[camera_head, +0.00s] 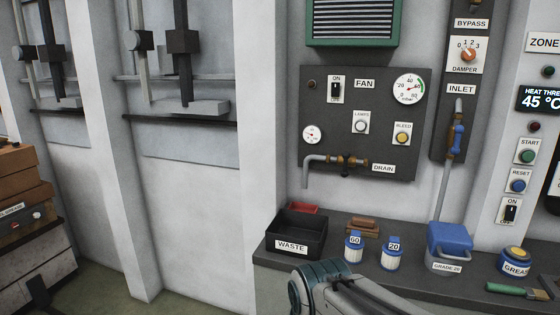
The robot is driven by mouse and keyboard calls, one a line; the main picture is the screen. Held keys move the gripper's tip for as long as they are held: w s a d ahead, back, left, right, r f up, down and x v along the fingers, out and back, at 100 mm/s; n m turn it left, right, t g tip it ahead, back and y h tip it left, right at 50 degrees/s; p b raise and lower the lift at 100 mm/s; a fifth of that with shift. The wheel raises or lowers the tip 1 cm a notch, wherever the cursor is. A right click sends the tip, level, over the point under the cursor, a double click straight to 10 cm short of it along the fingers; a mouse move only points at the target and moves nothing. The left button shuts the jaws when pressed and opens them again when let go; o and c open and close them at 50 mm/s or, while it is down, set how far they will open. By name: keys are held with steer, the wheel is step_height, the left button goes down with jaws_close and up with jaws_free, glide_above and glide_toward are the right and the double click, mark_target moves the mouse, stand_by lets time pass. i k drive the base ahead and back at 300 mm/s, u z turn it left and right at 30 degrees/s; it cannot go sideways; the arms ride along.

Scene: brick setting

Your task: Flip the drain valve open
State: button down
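The drain valve (346,163) is a small brass-coloured fitting low on the dark wall panel (390,110). It sits in a short pipe (307,168) whose left end bends down above the waste bin. A white DRAIN label (383,168) is just right of it. The valve's handle is too small and dark to tell how it is turned. Part of my arm, grey with a teal joint, shows at the bottom centre, below and in front of the shelf. My gripper's fingers are not in view, and nothing of mine touches the valve.
A shelf (385,262) below the panel holds a black WASTE bin (290,243), jars marked 50 (354,248) and 20 (391,256), a blue-lidded GRADE 20 container (449,248), a GREASE tub (515,262) and a brush (515,290). An INLET valve (456,138) stands to the right.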

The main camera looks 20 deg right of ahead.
mark_target(345, 155)
steer(key=u, duration=0.2)
steer(key=i, duration=0.7)
steer(key=z, duration=0.7)
steer(key=i, duration=0.6)
steer(key=z, duration=0.7)
